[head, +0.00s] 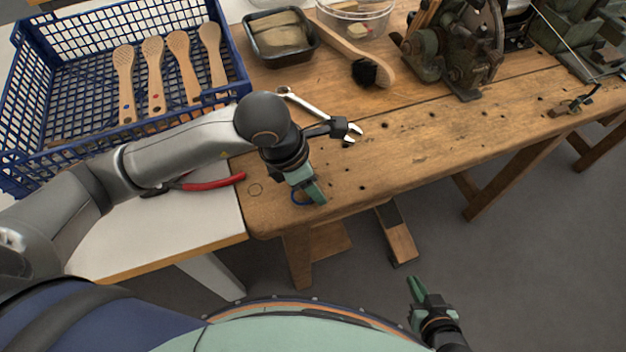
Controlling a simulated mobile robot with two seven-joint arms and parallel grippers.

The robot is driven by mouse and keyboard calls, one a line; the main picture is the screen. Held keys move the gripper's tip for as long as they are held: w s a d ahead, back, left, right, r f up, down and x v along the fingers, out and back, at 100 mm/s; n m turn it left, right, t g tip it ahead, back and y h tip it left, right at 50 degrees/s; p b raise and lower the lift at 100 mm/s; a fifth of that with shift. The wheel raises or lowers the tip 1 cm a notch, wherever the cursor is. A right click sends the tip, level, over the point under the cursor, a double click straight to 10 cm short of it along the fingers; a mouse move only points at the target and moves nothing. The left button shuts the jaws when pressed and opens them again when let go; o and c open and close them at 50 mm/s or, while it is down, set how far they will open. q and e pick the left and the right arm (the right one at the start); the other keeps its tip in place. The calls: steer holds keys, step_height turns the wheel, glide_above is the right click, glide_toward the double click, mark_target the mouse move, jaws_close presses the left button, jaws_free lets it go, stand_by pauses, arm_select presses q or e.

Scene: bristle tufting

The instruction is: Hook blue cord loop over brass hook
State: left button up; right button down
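The blue cord loop (296,198) shows as a small dark-blue curve on the wooden bench near its front left corner. My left gripper (313,193) points down right beside it, and its green finger covers part of the loop. I cannot tell whether the fingers are closed on the cord. A small brass-coloured fitting with a dark lever (578,104), which looks like the brass hook, is at the bench's front edge far right, well away from the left gripper. My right gripper (412,297) is low in the view, off the bench above the floor, with its fingers apart and empty.
A blue crate (236,62) holds several wooden brush handles. A wrench (308,103), red-handled pliers (212,184), a black tray (308,50), a brush (352,48) and a green machine (456,52) stand around. The bench's front middle is clear.

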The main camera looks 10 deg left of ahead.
arm_select(q)
steer(key=shift+f+b, duration=0.45)
arm_select(e)
steer(key=shift+f, duration=0.6)
arm_select(q)
steer(key=o, duration=1.6)
steer(key=shift+c, duration=0.2)
arm_select(e)
steer(key=shift+w, duration=0.1)
steer(key=shift+r, duration=0.1)
arm_select(q)
step_height(320, 180, up, 11)
steer(key=p, duration=0.7)
steer(key=shift+f, duration=0.2)
arm_select(e)
step_height(320, 180, up, 7)
